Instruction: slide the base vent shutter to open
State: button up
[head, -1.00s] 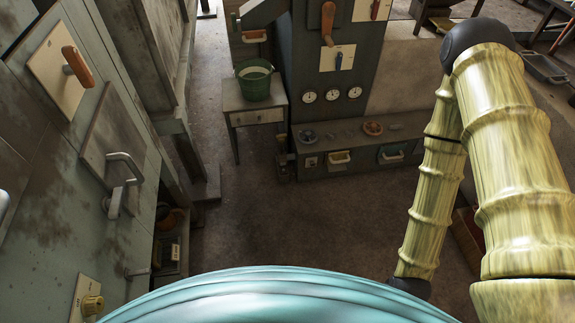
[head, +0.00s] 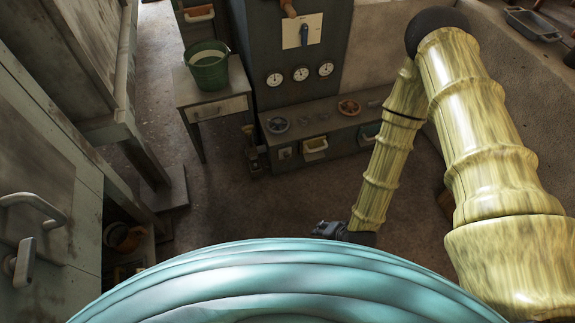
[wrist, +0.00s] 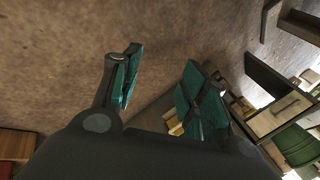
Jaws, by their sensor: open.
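The low dark base (head: 335,158) of the machine stands on the floor ahead in the head view. A small yellowish part (wrist: 174,128) shows behind the right finger, mostly hidden.
A small table (head: 217,107) with a green bucket (head: 209,70) stands left of the machine; the bucket also shows in the wrist view (wrist: 296,145). A grey cabinet with a handle (head: 33,207) is close at left. The floor (head: 240,210) before the base is clear.

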jog(key=w+a+f+m+t+y+b, duration=0.1)
jog(key=w+a+f+m+t+b, duration=0.3)
jog(key=w, duration=0.3)
jog(key=w+a+f+m+t+y+b, duration=0.1)
jog(key=w+a+f+m+b, duration=0.35)
jog(key=w+f, duration=0.2)
jog(key=m+t+b, duration=0.8)
jog(key=m+b, duration=0.4)
jog(key=m, duration=0.1)
send_near(287, 157)
jog(key=b+x, duration=0.3)
jog(key=x, duration=0.6)
jog(key=shift+r+b, duration=0.1)
jog(key=shift+b, duration=0.3)
grip_shut()
